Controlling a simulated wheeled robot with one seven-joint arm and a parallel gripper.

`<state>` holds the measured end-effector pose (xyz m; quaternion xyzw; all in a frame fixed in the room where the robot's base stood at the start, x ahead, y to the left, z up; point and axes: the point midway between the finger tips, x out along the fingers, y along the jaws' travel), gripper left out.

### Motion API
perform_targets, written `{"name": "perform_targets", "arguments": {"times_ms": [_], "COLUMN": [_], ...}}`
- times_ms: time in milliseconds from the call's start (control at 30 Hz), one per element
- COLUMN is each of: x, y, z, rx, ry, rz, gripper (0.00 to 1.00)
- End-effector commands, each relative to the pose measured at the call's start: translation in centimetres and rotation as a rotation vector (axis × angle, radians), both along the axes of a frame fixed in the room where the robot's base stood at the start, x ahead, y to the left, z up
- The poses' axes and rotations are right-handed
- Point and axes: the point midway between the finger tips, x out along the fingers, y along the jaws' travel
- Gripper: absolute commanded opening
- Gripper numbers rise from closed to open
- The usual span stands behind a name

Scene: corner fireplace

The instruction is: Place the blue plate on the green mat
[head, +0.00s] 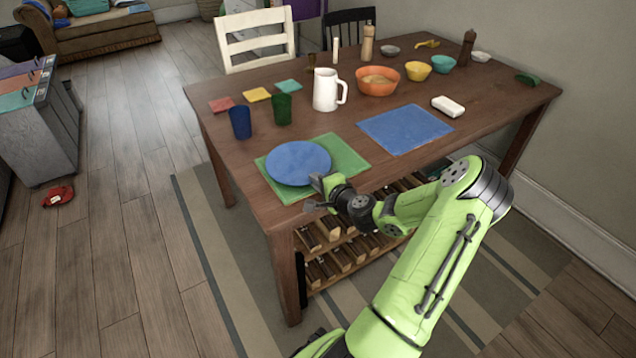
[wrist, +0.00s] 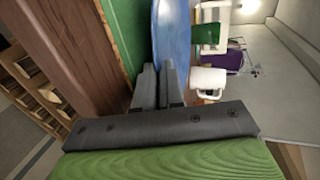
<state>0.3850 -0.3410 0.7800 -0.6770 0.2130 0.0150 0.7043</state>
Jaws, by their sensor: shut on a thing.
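The blue plate (head: 298,161) is over the green mat (head: 342,151) at the table's near edge, lying roughly flat. Mat shows around it on several sides. I cannot tell whether the plate touches the mat or is held slightly above it. My gripper (head: 318,190) is at the plate's near right rim. In the wrist view my gripper (wrist: 158,72) is shut on the rim of the blue plate (wrist: 170,35), with the green mat (wrist: 121,35) beside it.
A blue mat (head: 405,129) lies right of the green mat. Blue (head: 240,122) and green (head: 281,109) cups and a white pitcher (head: 325,90) stand behind the plate.

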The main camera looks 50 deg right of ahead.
Motion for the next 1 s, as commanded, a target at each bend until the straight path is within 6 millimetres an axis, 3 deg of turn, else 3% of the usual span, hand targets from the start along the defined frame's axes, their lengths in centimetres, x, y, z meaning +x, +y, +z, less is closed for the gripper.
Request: {"name": "perform_targets", "arguments": {"times_ms": [167,200,267,533,800,1000], "x": [0.0,0.0,0.0,-0.1,-6.6,-10.2], "y": [0.0,0.0,0.0,0.1,1.8,2.9], "z": [-0.6,-0.7,-0.7,0.0,2.2,3.6], "rx": [0.001,0.001,0.001,0.003,0.006,0.004], "ry": [-0.001,0.002,0.003,0.010,0.007,0.004], "rz": [0.000,0.000,0.000,0.001,-0.005,-0.002], "gripper": [0.00,0.11,0.19,0.19,0.19,0.19]}}
